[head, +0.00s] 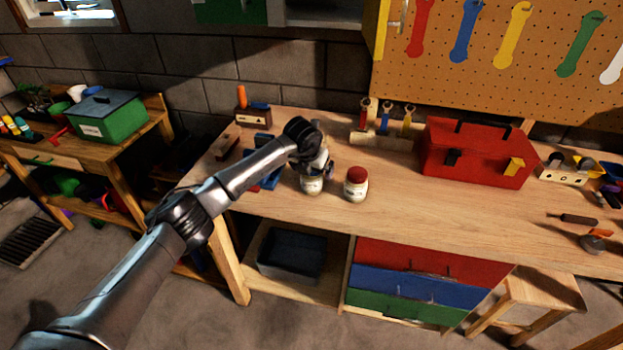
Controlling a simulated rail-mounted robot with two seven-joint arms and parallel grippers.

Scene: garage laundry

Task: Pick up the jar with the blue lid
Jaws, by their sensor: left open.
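My left gripper (317,169) is over the workbench, pointing down at a pale jar (311,185). Its jaws are open, at the top of this jar. The gripper covers the jar's lid, so I cannot make out the lid's colour or whether the fingers touch it. A second pale jar with a dark red lid (355,184) stands upright just to the right, apart from the gripper. My right gripper is not in view.
The wooden workbench (420,222) is clear in front of the jars. A red toolbox (477,152) stands to the right. Blue tool parts (268,181) lie left of the jar, partly behind my arm. A rack of small tools (384,138) is behind.

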